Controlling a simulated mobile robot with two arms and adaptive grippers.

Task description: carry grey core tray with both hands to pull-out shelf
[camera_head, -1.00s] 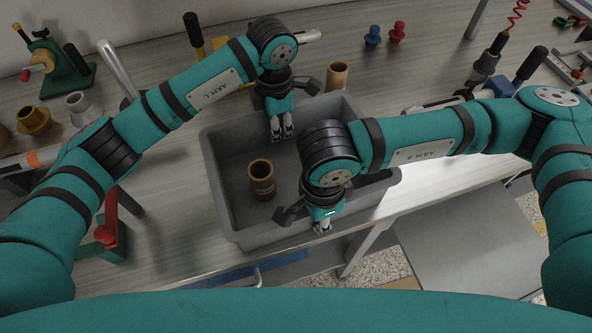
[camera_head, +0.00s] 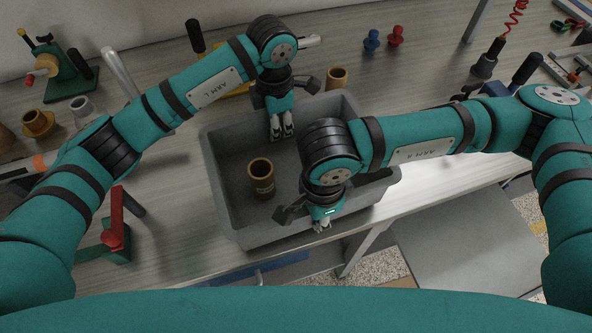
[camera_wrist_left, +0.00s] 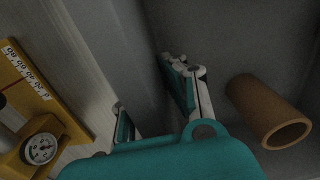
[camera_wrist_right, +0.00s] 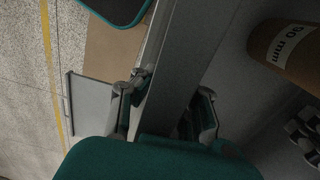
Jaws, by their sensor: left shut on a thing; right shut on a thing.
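The grey core tray (camera_head: 222,185) is an open box over the bench, with its front side near the bench's front edge. A brown core (camera_head: 261,178) stands inside it; the right wrist view shows this core (camera_wrist_right: 290,50) labelled "90 mm". My left gripper (camera_head: 282,130) is shut on the tray's back wall. In the left wrist view its fingers (camera_wrist_left: 155,105) straddle that wall. My right gripper (camera_head: 322,224) is shut on the front wall, one finger each side. A flat grey panel (camera_head: 465,240), low at the right, may be the pull-out shelf.
Another brown core (camera_head: 337,77) stands behind the tray. A red and green stand (camera_head: 113,235) is left of the tray. Blue and red knobs (camera_head: 396,36) are at the back. A yellow holder with a gauge (camera_wrist_left: 40,148) lies beyond the tray's back wall.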

